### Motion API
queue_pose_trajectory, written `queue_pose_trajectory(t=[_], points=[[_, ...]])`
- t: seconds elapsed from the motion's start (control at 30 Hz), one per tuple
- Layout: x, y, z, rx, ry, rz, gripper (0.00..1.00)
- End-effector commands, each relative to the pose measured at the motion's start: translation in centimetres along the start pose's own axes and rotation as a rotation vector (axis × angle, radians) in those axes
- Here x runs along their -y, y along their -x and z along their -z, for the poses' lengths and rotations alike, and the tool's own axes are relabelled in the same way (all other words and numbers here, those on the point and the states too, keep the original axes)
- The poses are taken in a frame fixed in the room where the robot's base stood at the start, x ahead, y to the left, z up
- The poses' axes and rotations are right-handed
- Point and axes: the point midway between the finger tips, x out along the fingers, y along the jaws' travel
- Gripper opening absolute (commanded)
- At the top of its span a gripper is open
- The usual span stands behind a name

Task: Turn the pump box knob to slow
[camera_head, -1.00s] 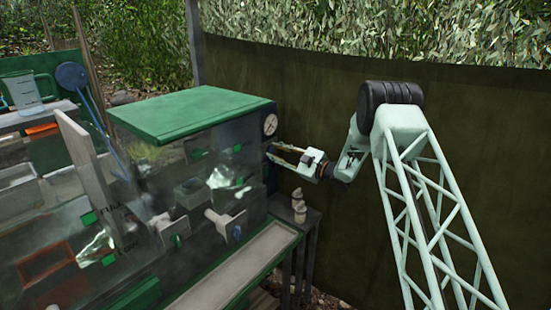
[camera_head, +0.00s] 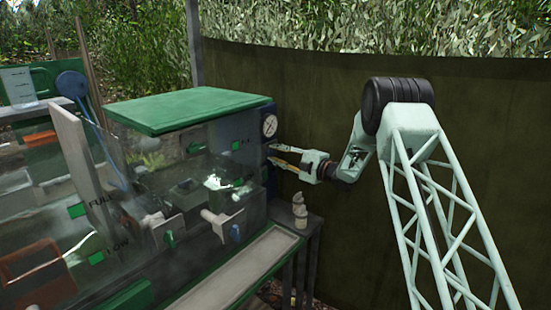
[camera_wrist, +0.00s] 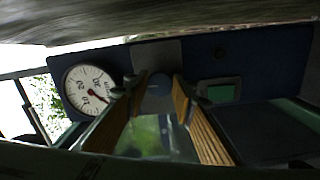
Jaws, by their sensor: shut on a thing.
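The pump box (camera_wrist: 285,60) is a dark blue panel in the wrist view, tilted in the picture. Its blue knob (camera_wrist: 158,86) sits on a grey plate (camera_wrist: 158,52). My gripper (camera_wrist: 157,92) has its two wooden-padded fingers on either side of the knob and is shut on it. In the head view the box (camera_head: 257,118) stands at the right end of the green-lidded tank, and my gripper (camera_head: 270,154) reaches its face from the right. The knob is hidden there. I cannot read its setting.
A round white gauge (camera_wrist: 88,90) and a green patch (camera_wrist: 221,93) flank the knob. In the head view the clear tank with its green lid (camera_head: 190,112) is left of my gripper. A dark green curved wall (camera_head: 330,90) stands close behind my arm.

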Motion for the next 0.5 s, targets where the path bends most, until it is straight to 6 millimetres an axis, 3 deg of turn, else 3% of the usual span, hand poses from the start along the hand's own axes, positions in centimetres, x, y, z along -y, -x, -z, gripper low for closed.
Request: queue_pose_trajectory(t=[0.5], points=[[0.06,0.03,-0.02,0.001,0.085,0.002,0.13]])
